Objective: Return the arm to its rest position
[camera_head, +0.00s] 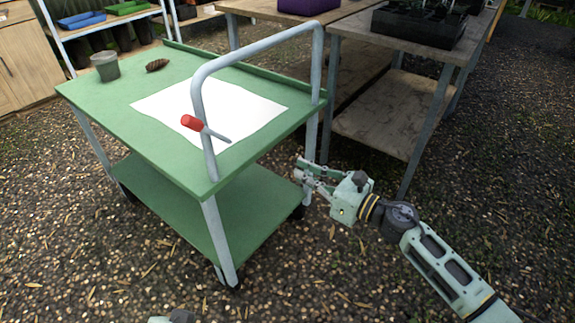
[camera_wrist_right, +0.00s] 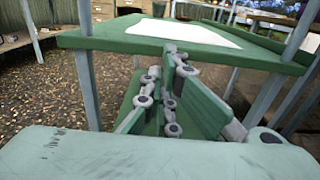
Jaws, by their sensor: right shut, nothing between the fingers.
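My right gripper (camera_head: 299,172) is off the right front corner of the green cart (camera_head: 140,150), beside the cart and below its top. Its fingers are shut and empty, and they also show in the right wrist view (camera_wrist_right: 168,75) with the cart behind them. The right arm comes in from the lower right of the head view. At the bottom edge of the head view a small pale green part of mine shows; my left gripper cannot be made out.
On the cart top are a white sheet (camera_head: 225,108), a red-handled tool (camera_head: 193,122), a cup (camera_head: 106,68) and a pine cone (camera_head: 157,65). The cart's grey handle (camera_head: 203,65) rises high. Wooden tables (camera_head: 375,115) stand behind. Gravel at the right is open.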

